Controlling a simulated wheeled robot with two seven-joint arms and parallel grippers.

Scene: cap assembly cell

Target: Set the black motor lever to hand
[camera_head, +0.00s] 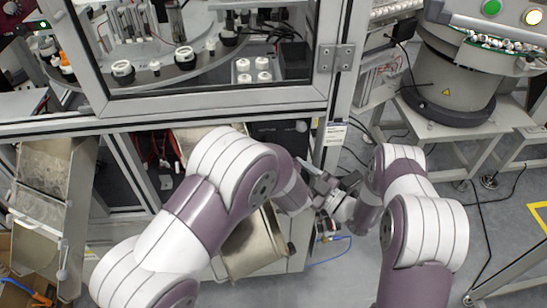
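I cannot clearly make out the black motor lever; it may be hidden behind my arms and grippers. My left gripper (318,188) and my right gripper (340,206) are close together in front of the machine's right corner post, below the window frame. They overlap in the picture, and whether they touch I cannot tell. Their fingertips are small and partly covered, so I cannot see whether they are open or shut, or whether they hold anything.
The framed machine window (215,100) is above my arms, with a turntable (165,70) carrying white caps behind it. A metal bin (250,248) is partly covered by my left arm. A bowl feeder (450,80) stands on a frame at right.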

